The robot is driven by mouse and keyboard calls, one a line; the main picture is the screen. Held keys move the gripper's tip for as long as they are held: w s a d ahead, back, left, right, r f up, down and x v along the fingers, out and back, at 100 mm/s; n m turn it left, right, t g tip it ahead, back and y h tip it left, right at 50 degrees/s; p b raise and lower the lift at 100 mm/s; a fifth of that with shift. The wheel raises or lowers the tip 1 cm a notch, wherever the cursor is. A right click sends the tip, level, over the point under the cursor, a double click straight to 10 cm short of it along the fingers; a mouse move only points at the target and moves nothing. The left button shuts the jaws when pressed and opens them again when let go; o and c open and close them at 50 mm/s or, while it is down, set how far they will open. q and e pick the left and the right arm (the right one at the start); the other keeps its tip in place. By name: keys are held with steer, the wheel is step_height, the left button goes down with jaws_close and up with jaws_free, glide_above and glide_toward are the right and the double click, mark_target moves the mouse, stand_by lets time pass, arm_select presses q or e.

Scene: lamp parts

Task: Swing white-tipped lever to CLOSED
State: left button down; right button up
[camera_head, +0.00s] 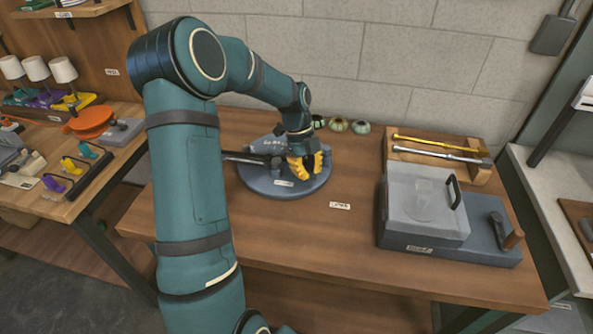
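A round blue-grey base (262,187) with a grey device on top (262,146) sits near the back of the wooden table. A dark bar (236,157) sticks out from the device to the left, partly behind my arm. I cannot make out a white tip on any lever; my gripper and arm cover part of the device. My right gripper is not in view.
Small pots (338,125) line the back wall. The table front (370,250) is clear. Lamps (63,71) stand left.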

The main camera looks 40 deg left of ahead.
arm_select(q)
steer(key=w+p+v, duration=0.1)
steer(key=v, duration=0.8)
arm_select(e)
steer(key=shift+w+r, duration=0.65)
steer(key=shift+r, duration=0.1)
arm_select(q)
steer(key=shift+s+f, duration=0.1)
